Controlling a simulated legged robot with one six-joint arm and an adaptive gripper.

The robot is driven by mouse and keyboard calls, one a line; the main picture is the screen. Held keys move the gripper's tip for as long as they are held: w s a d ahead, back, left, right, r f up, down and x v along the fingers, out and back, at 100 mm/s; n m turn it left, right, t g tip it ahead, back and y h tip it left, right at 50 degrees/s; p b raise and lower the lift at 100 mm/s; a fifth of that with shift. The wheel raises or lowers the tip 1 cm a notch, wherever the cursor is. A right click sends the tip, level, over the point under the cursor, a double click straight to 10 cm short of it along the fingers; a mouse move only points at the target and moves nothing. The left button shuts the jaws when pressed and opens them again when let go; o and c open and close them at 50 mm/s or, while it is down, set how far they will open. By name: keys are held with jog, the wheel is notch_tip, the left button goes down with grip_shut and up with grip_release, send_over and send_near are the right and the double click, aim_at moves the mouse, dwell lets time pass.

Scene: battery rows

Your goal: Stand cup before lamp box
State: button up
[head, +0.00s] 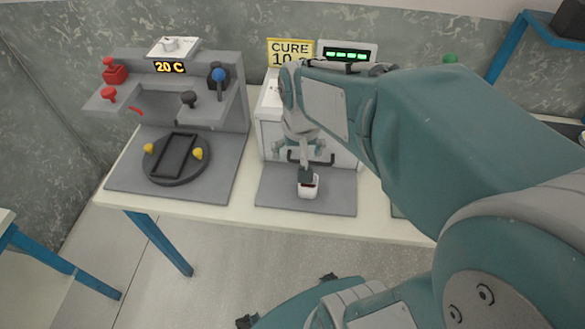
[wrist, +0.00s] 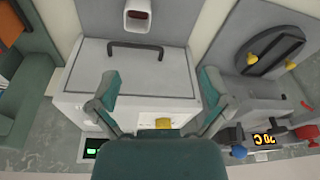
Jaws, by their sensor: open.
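A small white cup (head: 308,191) with a dark, reddish inside stands on the grey pad in front of the lamp box. It also shows at the top of the wrist view (wrist: 138,28). The lamp box (head: 270,132) is white with a dark bar handle; its front fills the middle of the wrist view (wrist: 150,75). My gripper (head: 300,148) is open and empty, in front of the box and above the cup in the head picture. In the wrist view my gripper's fingers (wrist: 157,85) are spread apart, clear of the cup. My arm hides much of the box's right side.
A yellow "CURE 10" sign (head: 290,50) and a green-lit display (head: 347,54) stand behind the box. At left is a grey station (head: 130,180) with a round turntable (head: 175,158), knobs and a "20 C" readout. The bench's front edge is close to the pad.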

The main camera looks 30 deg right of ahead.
jog(key=s+a+r+n+t, duration=0.3)
jog(key=s+a+r+n, duration=0.1)
jog(key=s, duration=0.4)
jog(key=shift+s+a+r, duration=0.4)
jog(key=shift+a+r, duration=0.4)
jog(key=shift+r, duration=0.25)
